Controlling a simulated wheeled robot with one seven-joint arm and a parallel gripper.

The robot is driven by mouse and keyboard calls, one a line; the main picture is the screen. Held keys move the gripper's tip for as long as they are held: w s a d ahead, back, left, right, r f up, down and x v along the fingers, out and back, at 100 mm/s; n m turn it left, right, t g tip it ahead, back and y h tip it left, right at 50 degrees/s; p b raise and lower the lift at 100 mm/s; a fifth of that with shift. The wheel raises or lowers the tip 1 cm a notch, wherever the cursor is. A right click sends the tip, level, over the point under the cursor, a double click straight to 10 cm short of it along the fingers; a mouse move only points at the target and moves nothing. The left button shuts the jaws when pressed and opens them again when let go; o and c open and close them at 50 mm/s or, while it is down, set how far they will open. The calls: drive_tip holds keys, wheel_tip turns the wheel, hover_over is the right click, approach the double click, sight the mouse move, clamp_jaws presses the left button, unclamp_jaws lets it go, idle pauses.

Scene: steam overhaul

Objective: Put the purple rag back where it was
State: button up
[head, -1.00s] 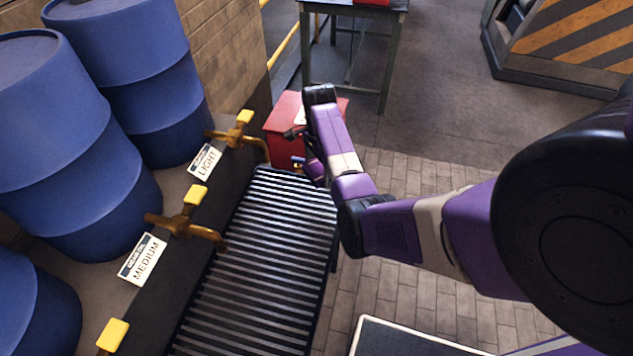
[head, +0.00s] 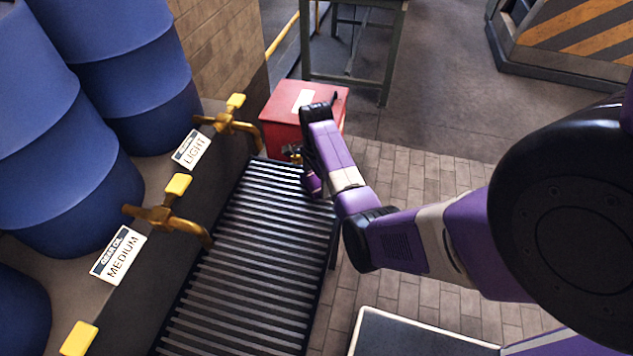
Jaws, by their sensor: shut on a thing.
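My gripper (head: 306,168) is at the far end of the grated bench, close to the red box, mostly hidden behind my own purple forearm. A small purple piece (head: 314,184) shows just below the wrist, over the grating's far right corner. It looks like the purple rag in the shut jaws, but my arm is purple too and the fingertips are not clear. I cannot tell whether it touches the grating.
The slatted metal grating (head: 245,265) is bare. Brass taps with yellow handles (head: 178,187) jut over its left side, below blue drums (head: 75,160). A red box (head: 275,120) stands beyond it, with a metal table (head: 355,75) behind.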

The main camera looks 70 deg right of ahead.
sight(316, 181)
drive_tip(key=shift+f, duration=0.1)
drive_tip(key=o, duration=1.1)
drive_tip(key=shift+o, duration=0.2)
wheel_tip(316, 181, up, 12)
drive_tip(key=shift+r, duration=0.2)
